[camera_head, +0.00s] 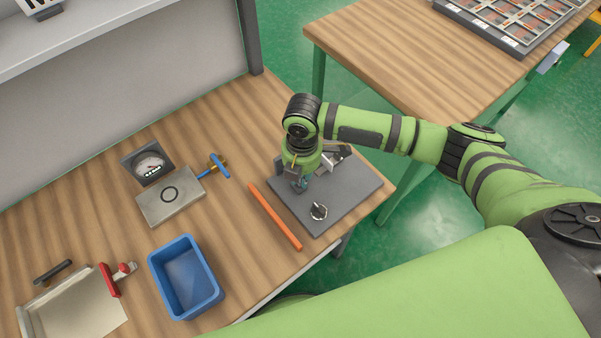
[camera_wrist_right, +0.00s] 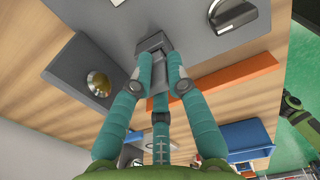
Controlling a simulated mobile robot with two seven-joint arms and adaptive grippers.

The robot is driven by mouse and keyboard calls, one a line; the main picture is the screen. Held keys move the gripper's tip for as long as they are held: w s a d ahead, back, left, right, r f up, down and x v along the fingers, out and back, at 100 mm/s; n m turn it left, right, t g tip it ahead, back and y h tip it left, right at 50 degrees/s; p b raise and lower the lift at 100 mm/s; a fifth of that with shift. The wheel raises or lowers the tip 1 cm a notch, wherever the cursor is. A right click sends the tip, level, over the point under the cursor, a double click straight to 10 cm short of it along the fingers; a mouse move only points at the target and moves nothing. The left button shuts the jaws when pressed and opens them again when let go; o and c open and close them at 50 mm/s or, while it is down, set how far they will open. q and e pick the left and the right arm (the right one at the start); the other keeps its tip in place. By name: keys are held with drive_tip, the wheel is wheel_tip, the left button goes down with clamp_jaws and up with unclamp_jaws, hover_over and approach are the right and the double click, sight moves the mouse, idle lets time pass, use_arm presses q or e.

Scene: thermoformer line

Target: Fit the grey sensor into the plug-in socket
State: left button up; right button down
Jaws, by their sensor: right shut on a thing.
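My right gripper (camera_head: 301,184) is over the dark grey plate (camera_head: 345,196) at the right end of the wooden bench. In the right wrist view its teal fingers (camera_wrist_right: 161,58) are closed around a small grey block (camera_wrist_right: 152,42), which looks like the grey sensor. The block is at or just above the plate; contact is unclear. A dark grey block with a brass dome (camera_wrist_right: 98,83) is beside it at the plate's edge. I cannot tell which part is the plug-in socket; the fingers may hide it. My left gripper is in neither view.
A black rotary knob (camera_head: 318,211) stands on the plate near the gripper. An orange bar (camera_head: 274,216) lies along the plate's left side.

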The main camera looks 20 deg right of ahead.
drive_tip(key=shift+f, duration=0.55)
drive_tip(key=c, duration=1.1)
unclamp_jaws()
drive_tip(key=shift+c, duration=0.2)
wheel_tip(320, 180, up, 12)
drive_tip(key=shift+d, duration=0.15)
drive_tip(key=o, duration=1.1)
drive_tip(key=shift+o, duration=0.2)
